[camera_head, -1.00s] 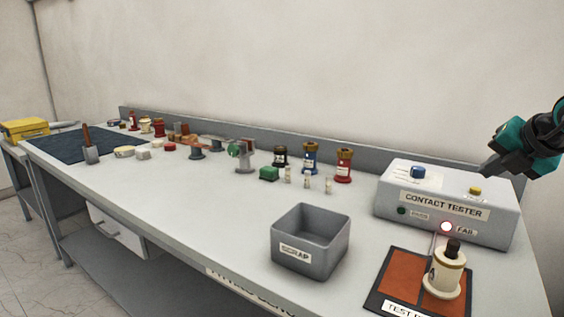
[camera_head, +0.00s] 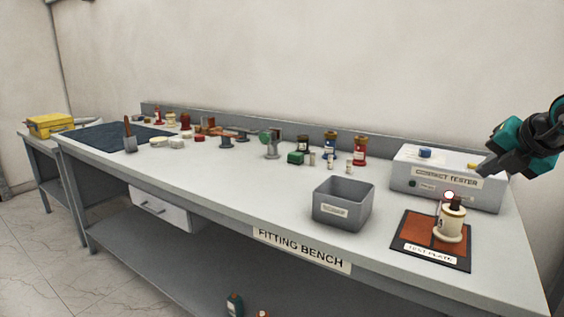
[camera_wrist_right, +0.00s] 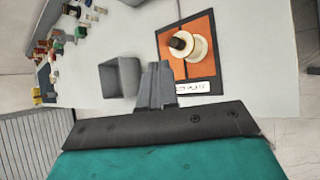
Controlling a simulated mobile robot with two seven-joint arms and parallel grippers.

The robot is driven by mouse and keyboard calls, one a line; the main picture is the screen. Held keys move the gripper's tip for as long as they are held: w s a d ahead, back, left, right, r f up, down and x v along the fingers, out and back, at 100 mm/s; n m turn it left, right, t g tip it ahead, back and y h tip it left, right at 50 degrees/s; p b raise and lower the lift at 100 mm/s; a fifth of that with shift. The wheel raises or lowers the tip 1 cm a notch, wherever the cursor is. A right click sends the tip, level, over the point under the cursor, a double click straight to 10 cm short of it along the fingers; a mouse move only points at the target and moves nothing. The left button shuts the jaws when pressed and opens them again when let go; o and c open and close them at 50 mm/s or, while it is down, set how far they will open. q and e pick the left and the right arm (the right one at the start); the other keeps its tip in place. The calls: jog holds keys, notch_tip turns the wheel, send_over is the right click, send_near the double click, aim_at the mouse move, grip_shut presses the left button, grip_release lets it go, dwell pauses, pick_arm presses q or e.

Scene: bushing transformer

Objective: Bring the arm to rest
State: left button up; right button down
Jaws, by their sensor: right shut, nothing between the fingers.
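My right gripper (camera_head: 480,166) comes in from the right edge in the head view, raised in front of the contact tester's (camera_head: 447,183) right part, covering some of it. Its fingers are shut and empty; in the right wrist view the closed fingers (camera_wrist_right: 158,84) point over the bench. A cream bushing with a dark top (camera_head: 452,222) stands upright on the orange test plate (camera_head: 414,236), apart from the gripper. It also shows in the right wrist view (camera_wrist_right: 196,47). My left gripper is not in view.
A grey scrap bin (camera_head: 343,205) stands left of the test plate on the fitting bench (camera_head: 240,200). Several bushings and small parts line the bench's back. A dark mat (camera_head: 95,135) and yellow box (camera_head: 50,124) are far left. The bench's front middle is clear.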

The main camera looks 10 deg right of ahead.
jog(key=s+a+f+m+t+y+p, duration=0.1)
jog(key=a+f+y, duration=0.4)
jog(key=a, duration=0.5)
jog(key=s+a+f+y, duration=0.2)
jog(key=a+f+y, duration=0.25)
jog(key=a, duration=0.65)
jog(key=s+a+f+m+t+y+p, duration=0.1)
jog(key=a+f+y, duration=0.45)
jog(key=a, duration=0.45)
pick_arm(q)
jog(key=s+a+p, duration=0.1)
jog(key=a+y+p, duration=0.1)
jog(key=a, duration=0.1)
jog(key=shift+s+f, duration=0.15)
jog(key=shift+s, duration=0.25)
pick_arm(e)
jog(key=s+d+f+m+h, duration=0.1)
jog(key=s+f+m+h, duration=0.5)
jog(key=s+f+m, duration=0.3)
jog(key=s+d+f+m+h, duration=0.1)
jog(key=s+f+m+h, duration=0.5)
jog(key=s+f+m, duration=0.3)
notch_tip(320, 180, down, 6)
jog(key=m, duration=0.3)
jog(key=shift+s+r+m, duration=0.15)
jog(key=shift+s+m, duration=0.15)
jog(key=shift+s, duration=0.1)
